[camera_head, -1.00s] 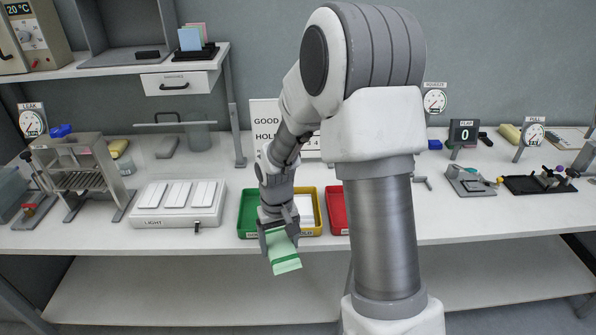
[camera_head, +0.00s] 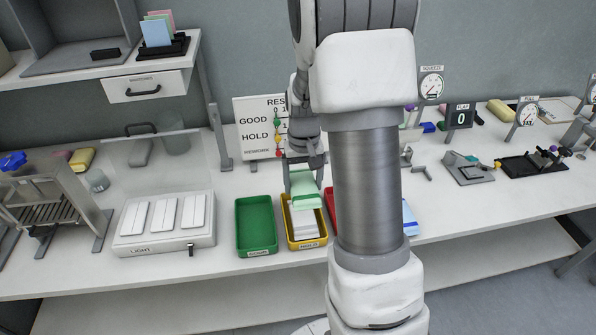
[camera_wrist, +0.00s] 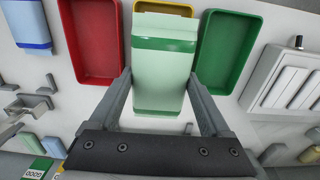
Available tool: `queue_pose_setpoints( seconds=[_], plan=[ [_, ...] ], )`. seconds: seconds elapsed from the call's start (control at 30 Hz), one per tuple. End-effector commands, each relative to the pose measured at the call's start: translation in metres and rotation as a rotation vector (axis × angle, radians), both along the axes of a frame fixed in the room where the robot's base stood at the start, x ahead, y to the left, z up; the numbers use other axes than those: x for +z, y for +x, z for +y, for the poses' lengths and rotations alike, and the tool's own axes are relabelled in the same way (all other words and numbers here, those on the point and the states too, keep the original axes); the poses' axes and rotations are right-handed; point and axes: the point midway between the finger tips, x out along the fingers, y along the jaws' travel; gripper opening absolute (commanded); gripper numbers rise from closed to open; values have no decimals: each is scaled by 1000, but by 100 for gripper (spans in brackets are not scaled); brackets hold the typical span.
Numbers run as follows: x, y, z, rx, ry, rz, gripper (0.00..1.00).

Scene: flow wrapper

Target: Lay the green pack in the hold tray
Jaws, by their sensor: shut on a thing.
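The green pack (camera_head: 305,190) is pale green with darker green end bands. My gripper (camera_head: 304,170) is shut on it, with one finger along each side. In the wrist view the green pack (camera_wrist: 163,70) lies between the fingers and covers most of the yellow tray (camera_wrist: 165,7).
An empty green tray (camera_head: 256,227) stands left of the yellow one. A red tray (camera_head: 330,205) is to the right, mostly hidden by my arm in the head view. A light box (camera_head: 165,222) is further left. A board marked GOOD and HOLD (camera_head: 258,128) stands behind.

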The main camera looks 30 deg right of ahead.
Motion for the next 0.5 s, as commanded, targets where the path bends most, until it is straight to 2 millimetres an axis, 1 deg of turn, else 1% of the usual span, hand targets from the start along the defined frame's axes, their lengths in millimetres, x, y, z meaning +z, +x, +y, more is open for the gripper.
queue_pose_setpoints(
  seconds=[0.13,0.27,0.5],
  plan=[
    [-2,0,-2,-5,1,0,26],
    [-10,0,-2,-4,1,0,26],
    [-35,-1,-1,-4,2,2,26]
  ],
)
